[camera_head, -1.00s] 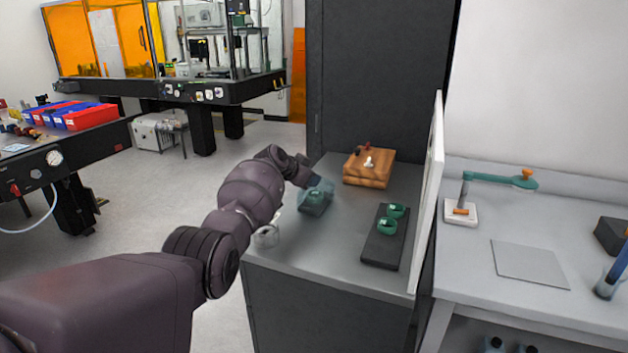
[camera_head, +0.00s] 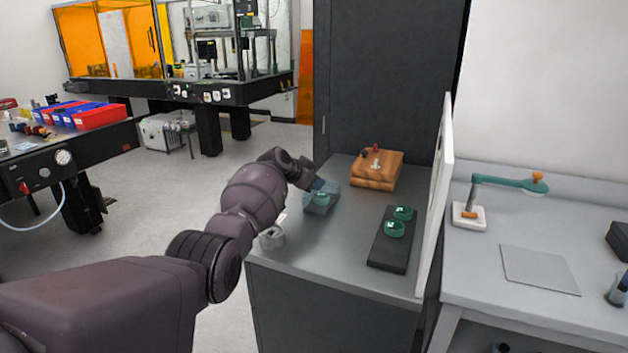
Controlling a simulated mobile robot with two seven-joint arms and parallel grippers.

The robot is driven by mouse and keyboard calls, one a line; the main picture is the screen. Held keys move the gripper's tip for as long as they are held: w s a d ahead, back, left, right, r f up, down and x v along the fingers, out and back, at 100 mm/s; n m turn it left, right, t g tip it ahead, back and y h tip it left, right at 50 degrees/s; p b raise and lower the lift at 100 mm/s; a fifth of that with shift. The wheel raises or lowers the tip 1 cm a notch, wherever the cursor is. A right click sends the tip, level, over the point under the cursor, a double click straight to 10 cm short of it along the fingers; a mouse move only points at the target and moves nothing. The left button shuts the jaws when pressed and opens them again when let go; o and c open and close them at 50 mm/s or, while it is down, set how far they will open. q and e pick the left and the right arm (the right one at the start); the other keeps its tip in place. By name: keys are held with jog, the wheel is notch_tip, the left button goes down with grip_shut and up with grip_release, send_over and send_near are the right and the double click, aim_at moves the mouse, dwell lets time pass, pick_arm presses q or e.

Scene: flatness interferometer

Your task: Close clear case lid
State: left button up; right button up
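The clear case (camera_head: 319,203) is a small bluish see-through box with a dark base and a green ring-like piece inside. It stands on the grey cabinet top, near its left edge. Its lid looks lowered over the base, but I cannot tell whether it is fully shut. My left gripper (camera_head: 318,187) is at the upper back of the case, close to or touching the lid. Its fingers are small and partly hidden by my wrist, so their opening does not show. My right gripper is not in view.
A wooden block (camera_head: 372,175) with small knobs stands behind the case. A dark tray (camera_head: 380,254) with two green rings lies to the right, beside an upright white panel (camera_head: 436,200). A grey ring (camera_head: 271,238) sits at the left edge. The top's front middle is clear.

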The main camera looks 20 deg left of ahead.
pick_arm(q)
jog(key=shift+s+f, duration=0.1)
jog(key=shift+f, duration=0.25)
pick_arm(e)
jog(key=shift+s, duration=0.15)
pick_arm(q)
jog(key=shift+s+r, duration=0.2)
jog(key=shift+r, duration=0.1)
jog(key=p+v, duration=0.2)
jog(key=v, duration=0.1)
jog(key=shift+a+r, duration=0.15)
jog(key=shift+r, duration=0.25)
jog(key=p+v, duration=0.2)
jog(key=v, duration=0.5)
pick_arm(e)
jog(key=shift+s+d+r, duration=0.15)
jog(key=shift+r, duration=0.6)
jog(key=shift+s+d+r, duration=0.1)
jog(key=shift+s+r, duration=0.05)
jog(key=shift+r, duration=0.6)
pick_arm(q)
jog(key=shift+f, duration=0.1)
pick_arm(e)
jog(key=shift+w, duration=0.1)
